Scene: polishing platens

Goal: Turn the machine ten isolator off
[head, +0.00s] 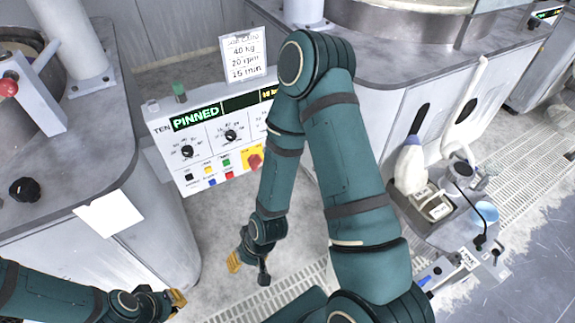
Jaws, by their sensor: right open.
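The control panel of machine ten (220,135) is marked TEN and has a lit display reading PINNED. A red knob on a yellow plate, which looks like the isolator (255,161), is at the panel's lower right. My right forearm passes just beside it and hides the panel's right end. I cannot read the knob's position. My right gripper (249,268) is open and empty, below the panel and over the floor. My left gripper (177,299) is at the lower left, well below the panel; its fingers are too small to judge.
A paper card (244,55) reading 40 kg, 20 rpm, 15 min stands above the panel. Blank white paper (110,213) and a black knob (25,189) are on the left machine. Open floor lies below the panel.

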